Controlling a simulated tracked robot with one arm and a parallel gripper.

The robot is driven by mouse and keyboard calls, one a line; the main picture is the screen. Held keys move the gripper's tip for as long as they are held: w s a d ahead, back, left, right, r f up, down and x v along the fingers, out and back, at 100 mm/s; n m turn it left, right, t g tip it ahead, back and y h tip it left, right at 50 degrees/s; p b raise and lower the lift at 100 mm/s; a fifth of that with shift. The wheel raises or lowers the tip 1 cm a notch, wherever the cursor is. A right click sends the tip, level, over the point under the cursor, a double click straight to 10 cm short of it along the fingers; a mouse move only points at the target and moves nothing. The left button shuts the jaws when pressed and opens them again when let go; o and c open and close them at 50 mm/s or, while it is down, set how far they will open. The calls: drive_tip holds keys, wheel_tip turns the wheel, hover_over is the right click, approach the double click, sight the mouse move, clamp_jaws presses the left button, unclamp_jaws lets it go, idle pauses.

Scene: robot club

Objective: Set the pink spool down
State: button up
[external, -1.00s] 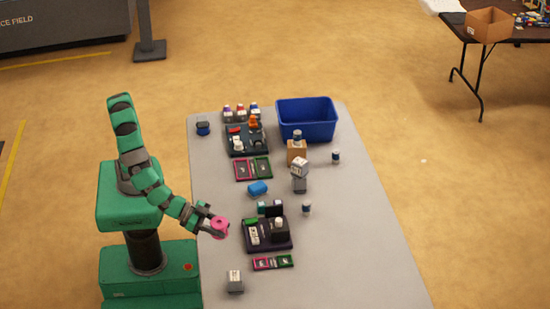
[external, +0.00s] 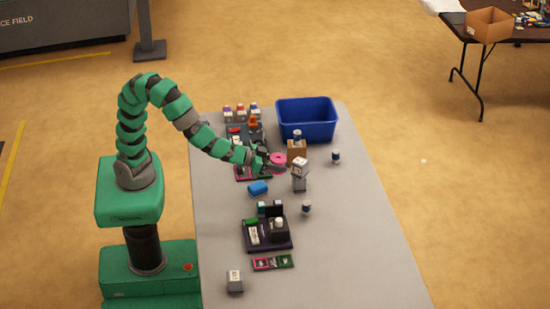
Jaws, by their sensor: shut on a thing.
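The pink spool (external: 279,158) is a small ring-shaped piece at the end of my arm, in the external view. My gripper (external: 273,163) is shut on it and holds it over the middle-back part of the grey table (external: 350,230). It appears just left of a brown cardboard box (external: 297,149) and above-left of a stack of grey and white blocks (external: 299,181). The exact height over the table is hard to tell. My arm and gripper partly cover the pink and green tray behind them.
A blue bin (external: 306,120) stands at the back. A dark tray (external: 236,138) with parts is partly behind my arm. A blue piece (external: 257,188) lies below the gripper in the picture. A purple-black tray (external: 267,243) stands nearer the front. The table's right side is mostly clear.

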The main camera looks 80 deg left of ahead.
drive_tip(key=w+a+r+m+h+p, duration=0.1)
drive_tip(key=w+a+h, duration=0.1)
drive_tip(key=a, duration=1)
drive_tip(key=w+a+r+m+h, duration=0.2)
drive_tip(key=w+a, duration=0.2)
drive_tip(key=a, duration=0.9)
drive_tip(key=shift+a+r+g+p, duration=0.15)
drive_tip(key=shift+r+g+p, duration=0.15)
drive_tip(key=shift+g+p, duration=0.1)
drive_tip(key=shift+w, duration=0.1)
